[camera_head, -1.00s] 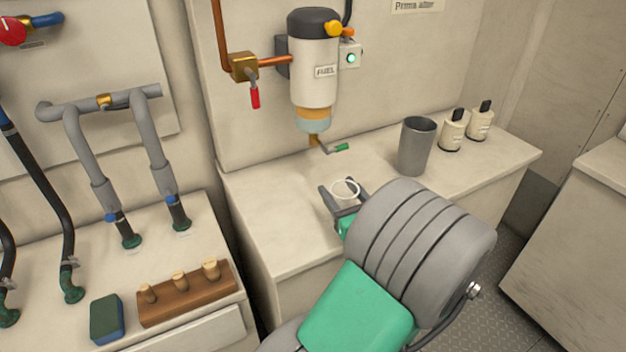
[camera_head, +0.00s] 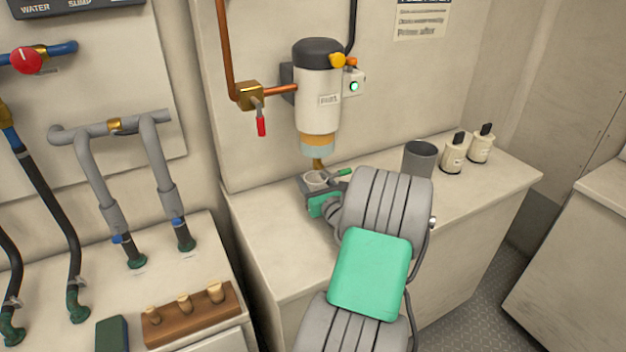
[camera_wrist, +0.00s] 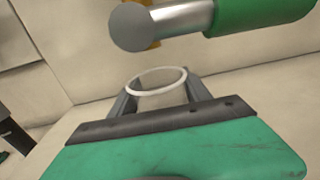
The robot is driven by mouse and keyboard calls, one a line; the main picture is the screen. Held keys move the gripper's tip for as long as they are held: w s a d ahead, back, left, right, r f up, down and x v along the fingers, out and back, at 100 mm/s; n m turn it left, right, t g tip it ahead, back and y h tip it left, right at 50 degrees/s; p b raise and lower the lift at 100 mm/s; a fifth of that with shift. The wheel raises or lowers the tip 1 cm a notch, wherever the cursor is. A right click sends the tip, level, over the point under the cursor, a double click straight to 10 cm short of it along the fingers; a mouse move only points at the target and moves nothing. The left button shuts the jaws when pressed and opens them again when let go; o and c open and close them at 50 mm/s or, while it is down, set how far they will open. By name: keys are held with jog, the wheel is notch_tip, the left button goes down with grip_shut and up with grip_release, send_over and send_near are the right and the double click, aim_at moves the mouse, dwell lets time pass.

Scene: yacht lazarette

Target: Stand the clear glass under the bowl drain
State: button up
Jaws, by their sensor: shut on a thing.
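The clear glass (camera_head: 316,180) is held in my gripper (camera_head: 319,185), upright or nearly so, just below the fuel filter's bowl (camera_head: 317,147). In the wrist view, the glass (camera_wrist: 158,82) shows its pale rim between the two fingers of my gripper (camera_wrist: 155,95). The brass drain (camera_head: 318,164) comes down from the bowl and ends close above the glass. The drain's green-handled lever (camera_head: 344,172) points right. In the wrist view, the green handle (camera_wrist: 255,15) crosses above and beyond the glass. I cannot tell whether the glass base touches the counter.
A grey cup (camera_head: 419,160) and two small cream bottles (camera_head: 454,156) (camera_head: 481,146) stand on the counter (camera_head: 270,235) to the right. A red-handled valve (camera_head: 261,125) is left of the filter. A wooden block with pegs (camera_head: 190,318) lies on the lower left counter.

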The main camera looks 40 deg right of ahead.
jog(key=shift+r, duration=0.1)
jog(key=shift+f, duration=0.2)
jog(key=o, duration=1.6)
jog(key=shift+c, duration=0.2)
jog(key=shift+r, duration=0.3)
jog(key=v, duration=1.2)
jog(key=shift+f, duration=0.15)
